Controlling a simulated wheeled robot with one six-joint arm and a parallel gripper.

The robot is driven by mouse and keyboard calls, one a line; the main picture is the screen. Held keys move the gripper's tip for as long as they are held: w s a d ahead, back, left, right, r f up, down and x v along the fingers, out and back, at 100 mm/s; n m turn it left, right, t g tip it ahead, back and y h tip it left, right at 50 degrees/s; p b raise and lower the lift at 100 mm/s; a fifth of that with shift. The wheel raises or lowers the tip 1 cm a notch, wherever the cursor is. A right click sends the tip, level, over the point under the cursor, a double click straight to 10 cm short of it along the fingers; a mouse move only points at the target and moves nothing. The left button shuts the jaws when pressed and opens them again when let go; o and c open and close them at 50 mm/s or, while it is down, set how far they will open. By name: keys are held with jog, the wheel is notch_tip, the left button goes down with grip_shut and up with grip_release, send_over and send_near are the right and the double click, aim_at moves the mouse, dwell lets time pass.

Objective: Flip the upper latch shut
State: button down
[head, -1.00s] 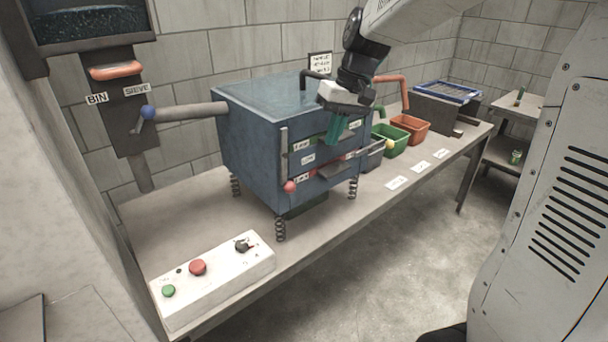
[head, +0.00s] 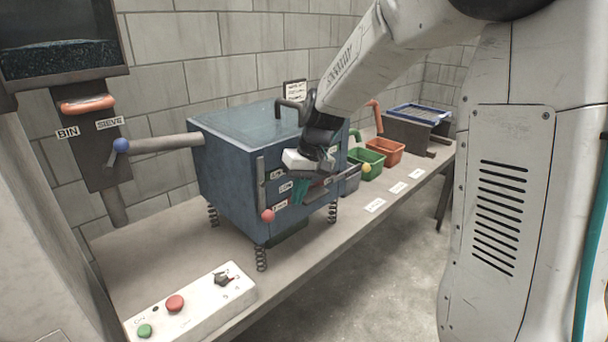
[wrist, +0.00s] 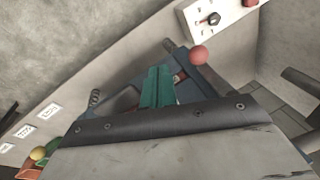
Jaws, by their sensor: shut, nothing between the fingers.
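The blue box (head: 225,180) stands on springs, with labelled slots in its front. A red ball knob (head: 267,216) is at its lower left front, near an upright grey bar (head: 261,180). I cannot tell which knob belongs to the upper latch. My wrist hides part of the front.
A white control panel (head: 190,305) lies at the table's front left. Green (head: 366,163) and orange (head: 385,151) bins stand right of the box. A grey pipe (head: 165,143) joins the box on the left. The floor before the table is clear.

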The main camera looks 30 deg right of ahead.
jog(key=a, duration=0.1)
jog(key=a+f, duration=0.1)
jog(key=w+a+f, duration=0.1)
jog(key=a, duration=0.1)
